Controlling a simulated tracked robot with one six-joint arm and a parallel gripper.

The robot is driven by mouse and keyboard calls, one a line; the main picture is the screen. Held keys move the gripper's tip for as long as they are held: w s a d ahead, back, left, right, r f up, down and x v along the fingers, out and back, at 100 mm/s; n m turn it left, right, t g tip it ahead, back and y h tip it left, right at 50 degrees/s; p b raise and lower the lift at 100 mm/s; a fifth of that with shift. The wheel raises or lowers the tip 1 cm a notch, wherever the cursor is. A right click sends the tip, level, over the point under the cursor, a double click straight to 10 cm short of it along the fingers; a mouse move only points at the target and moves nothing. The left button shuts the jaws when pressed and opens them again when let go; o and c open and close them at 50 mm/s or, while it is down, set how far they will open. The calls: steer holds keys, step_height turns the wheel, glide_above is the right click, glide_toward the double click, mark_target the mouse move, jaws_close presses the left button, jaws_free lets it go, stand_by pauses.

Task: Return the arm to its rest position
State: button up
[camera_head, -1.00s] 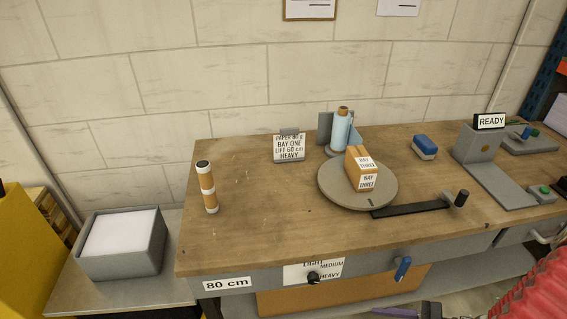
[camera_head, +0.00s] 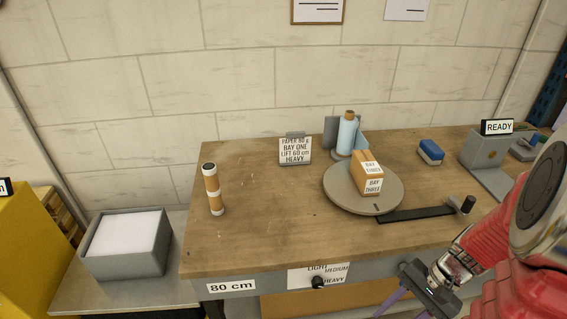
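My red arm (camera_head: 490,245) reaches in from the lower right corner. My gripper (camera_head: 405,306) hangs in front of the bench's front edge, at the bottom of the picture. Its two purple fingers stand apart with a gap between them, and nothing shows in the gap. The lower ends of the fingers are at or past the picture's edge. The gripper is clear of the things on the bench top, and the arm covers the bench's right front part.
A grey paper box (camera_head: 125,263) stands left.

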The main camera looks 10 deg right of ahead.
steer(key=w+a+r+n+t+h, duration=0.1)
steer(key=a+r+n+t+h, duration=0.1)
steer(key=r, duration=0.5)
steer(key=w+a+r+n+t+h, duration=0.1)
steer(key=a+r+n+t, duration=0.1)
steer(key=a+r+n, duration=0.3)
steer(key=a+r+n+t+h, duration=0.2)
steer(key=a+r+n, duration=0.2)
steer(key=r, duration=0.6)
steer(key=shift+w+a+h, duration=0.3)
steer(key=shift+w+a, duration=0.1)
steer(key=shift+a, duration=0.6)
